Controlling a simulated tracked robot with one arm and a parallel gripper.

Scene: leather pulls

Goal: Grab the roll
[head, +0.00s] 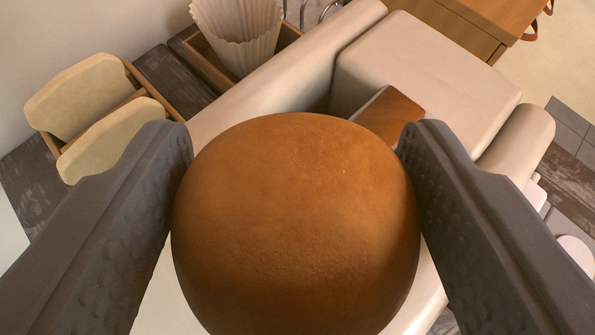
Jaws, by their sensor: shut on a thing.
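The roll (297,225) is a round, golden-brown bun. It fills the lower middle of the head view, close to the camera. My gripper (298,160) has one dark grey finger on the left side of the roll and one on the right side. Both fingers are pressed against it, so the gripper is shut on the roll. The roll is held above a cream-coloured sofa and hides part of it. The underside of the roll is out of view.
The cream sofa (430,65) lies below and behind the roll, with a brown wooden piece (388,117) on it. Cream cushioned seats (85,90) stand at the left. A pleated, pale vessel (238,35) sits in a wooden tray at the back. A wooden cabinet (470,25) is at the top right.

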